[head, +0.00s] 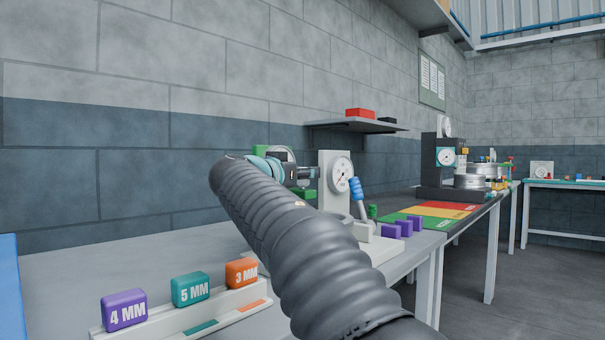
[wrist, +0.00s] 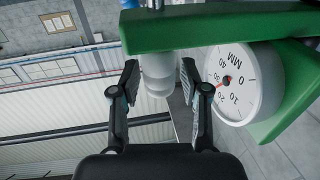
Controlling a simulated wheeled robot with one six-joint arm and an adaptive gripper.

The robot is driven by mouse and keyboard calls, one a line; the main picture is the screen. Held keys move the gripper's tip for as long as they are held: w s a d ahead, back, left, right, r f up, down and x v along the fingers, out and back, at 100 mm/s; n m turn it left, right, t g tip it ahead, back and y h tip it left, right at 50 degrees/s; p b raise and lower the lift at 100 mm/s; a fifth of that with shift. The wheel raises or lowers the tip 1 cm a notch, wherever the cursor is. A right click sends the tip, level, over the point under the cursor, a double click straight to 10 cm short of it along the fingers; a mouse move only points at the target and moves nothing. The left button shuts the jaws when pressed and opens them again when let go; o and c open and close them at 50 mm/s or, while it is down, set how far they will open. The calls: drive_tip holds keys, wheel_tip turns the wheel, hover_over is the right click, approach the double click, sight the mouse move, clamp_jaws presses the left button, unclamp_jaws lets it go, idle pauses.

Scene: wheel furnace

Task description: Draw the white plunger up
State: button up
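In the wrist view the white plunger (wrist: 157,74) is a short pale cylinder at the green bracket (wrist: 215,27). A round white dial (wrist: 231,84) marked MM, with a red needle, sits in the green body beside it. My gripper (wrist: 159,82) is open, with one dark finger on each side of the plunger. Narrow gaps seem to show between the fingers and the plunger. In the head view my gripper (head: 314,173) is beyond my dark ribbed arm, near the green gauge (head: 262,153). My arm hides much of that gauge, and I cannot make out the plunger there.
A white stand with a dial (head: 341,174) and a blue-handled lever (head: 357,188) stand close right of my gripper. Labelled blocks, such as the purple 4 MM block (head: 124,310), sit on a front rack. A red, yellow and green mat (head: 440,210) lies farther right.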

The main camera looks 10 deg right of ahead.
clamp_jaws()
drive_tip(key=shift+r+p, duration=1.1)
drive_tip(key=shift+r, duration=1.55)
drive_tip(key=shift+o, duration=2.2)
unclamp_jaws()
drive_tip(key=shift+a, duration=0.1)
drive_tip(key=v, duration=1.2)
drive_tip(key=shift+s, duration=0.1)
